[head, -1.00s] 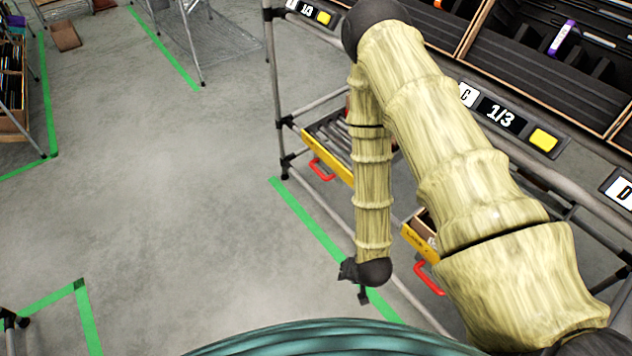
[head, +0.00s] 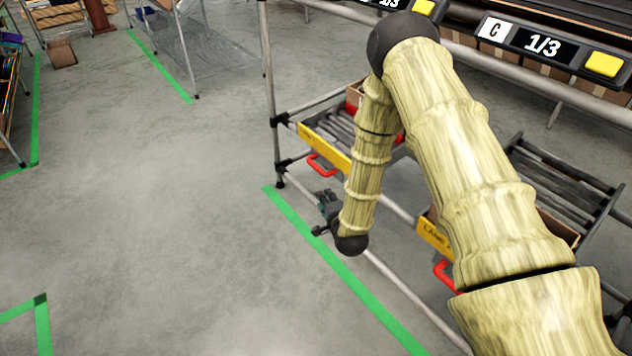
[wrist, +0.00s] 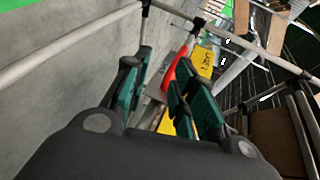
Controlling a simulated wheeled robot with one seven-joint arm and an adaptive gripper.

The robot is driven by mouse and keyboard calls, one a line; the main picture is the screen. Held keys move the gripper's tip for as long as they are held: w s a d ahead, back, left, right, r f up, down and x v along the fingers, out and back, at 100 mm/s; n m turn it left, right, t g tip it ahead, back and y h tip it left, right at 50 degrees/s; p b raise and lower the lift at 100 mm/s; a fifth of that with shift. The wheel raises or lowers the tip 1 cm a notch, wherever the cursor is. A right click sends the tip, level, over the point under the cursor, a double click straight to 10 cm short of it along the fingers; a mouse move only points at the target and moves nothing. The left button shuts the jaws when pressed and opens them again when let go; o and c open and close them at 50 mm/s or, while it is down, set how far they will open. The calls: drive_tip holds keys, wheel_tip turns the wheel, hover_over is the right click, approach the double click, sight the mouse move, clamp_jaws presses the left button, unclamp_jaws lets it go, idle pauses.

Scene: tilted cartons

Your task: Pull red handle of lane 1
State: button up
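A red handle (head: 322,165) hangs below the yellow front plate (head: 325,147) of the farther roller lane. A second red handle (head: 446,276) is under the nearer yellow front (head: 435,236), marked LANE, with its number hidden by my arm. My gripper (head: 326,210) is in front of the rack, below and near the farther handle. In the wrist view, my gripper (wrist: 158,76) has its teal fingers apart. A red handle (wrist: 179,72) shows beyond and between the fingertips, beside a yellow label (wrist: 203,62). I cannot tell whether they touch.
Rack posts and rails (head: 273,120) surround the lanes; one rail (head: 395,285) runs low along the front. A green floor line (head: 330,255) lies before the rack. A display (head: 543,46) sits on an upper rail.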

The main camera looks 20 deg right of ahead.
sight(317, 168)
drive_tip(key=w+m+t+b, duration=0.1)
drive_tip(key=w+b, duration=0.1)
drive_tip(key=w, duration=0.3)
drive_tip(key=w+d+m+b, duration=0.1)
drive_tip(key=w+b, duration=0.2)
drive_tip(key=w, duration=0.2)
drive_tip(key=w+m+t+b, duration=0.1)
drive_tip(key=w+b, duration=0.2)
drive_tip(key=w, duration=0.2)
drive_tip(key=shift+d+t, duration=0.3)
drive_tip(key=shift+d, duration=0.1)
drive_tip(key=shift+w, duration=0.75)
clamp_jaws()
